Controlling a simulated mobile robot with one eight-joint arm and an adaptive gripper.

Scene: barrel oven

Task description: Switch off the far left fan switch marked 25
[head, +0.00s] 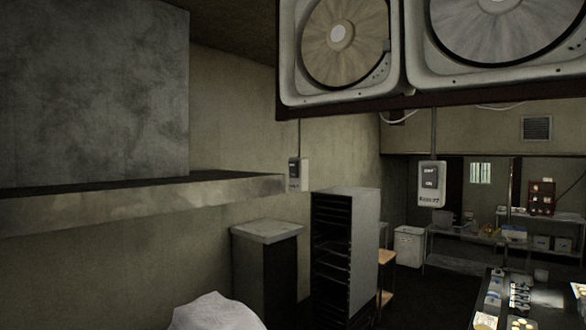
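Two fan switch boxes show in the head view. The left one is a small grey box (298,174) at the end of a thin vertical conduit, left of the tall rack and seen at an angle. Its marking is too small to read. The right one is a light grey box (432,185) hanging on a conduit below the fans, with dark panels on its face and a label I cannot read clearly. I cannot tell which switch is marked 25, or whether either is on or off. My gripper is not in view.
Two large fans (345,40) (500,25) hang overhead. A grey ledge (140,200) juts in at left. A tall dark rack (345,250), a lidded bin (266,232) and a whitish lump (216,312) stand below. A laden counter (535,280) is at lower right.

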